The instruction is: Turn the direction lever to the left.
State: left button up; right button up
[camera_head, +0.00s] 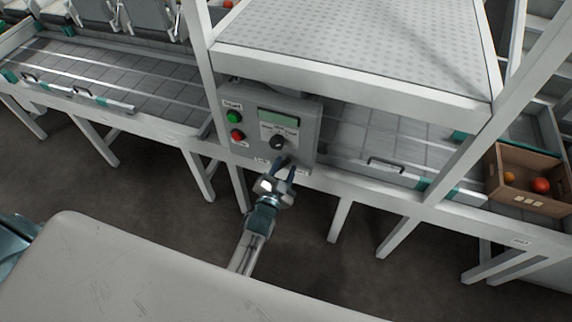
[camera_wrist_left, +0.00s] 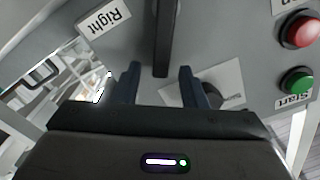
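The grey control panel (camera_head: 307,130) hangs under the raised deck, with a display, a dial (camera_head: 277,142), and small labels along its lower edge. The direction lever (camera_wrist_left: 166,35) is a dark bar, nearly vertical in the left wrist view, with the label "Right" (camera_wrist_left: 105,18) to its left. My left gripper (camera_head: 284,168) is at the panel's lower edge. In the left wrist view its fingers (camera_wrist_left: 160,86) are apart, one on each side of the lever's end, with visible gaps. In the head view the gripper largely hides the lever. My right gripper is not in view.
The green start button (camera_head: 233,117) and red button (camera_head: 237,135) sit on the panel's left side, near my gripper. A conveyor (camera_head: 120,70) runs left of the panel, and a crate (camera_head: 527,160) with tomatoes stands at right. White legs stand below.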

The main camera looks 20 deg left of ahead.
pick_arm(q)
jog(key=shift+w, duration=0.7)
grip_shut()
